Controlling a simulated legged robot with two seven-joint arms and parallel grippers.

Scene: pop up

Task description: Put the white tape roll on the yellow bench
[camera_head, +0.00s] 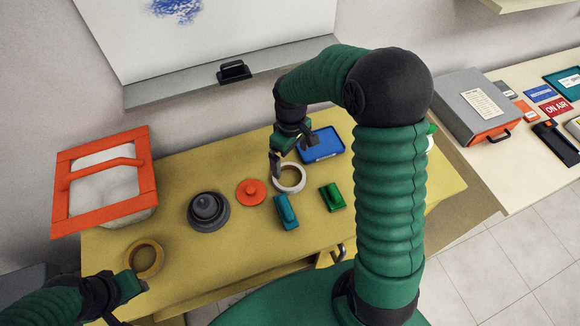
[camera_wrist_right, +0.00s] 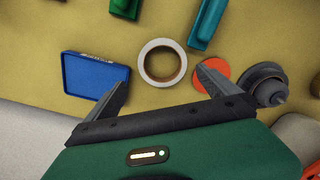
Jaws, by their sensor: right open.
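The white tape roll (camera_head: 289,189) lies flat on the yellow bench (camera_head: 245,240), near the middle of its top. It also shows in the right wrist view (camera_wrist_right: 146,74), with a brown inner ring. My right gripper (camera_head: 292,156) is open and empty, just above and behind the roll. In the right wrist view its fingertips (camera_wrist_right: 163,75) are spread to either side of the roll, not closed on it. My left gripper (camera_head: 127,298) is low at the left, near the bench's front left corner; its jaws are unclear.
Around the roll are a blue tray (camera_head: 322,146), an orange-red disc (camera_head: 250,192), a teal block (camera_head: 286,212), a green block (camera_head: 332,196) and a grey knobbed piece (camera_head: 208,208). A tan ring (camera_head: 144,272) and a red-framed bin (camera_head: 62,200) are at left. The bench's front middle is clear.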

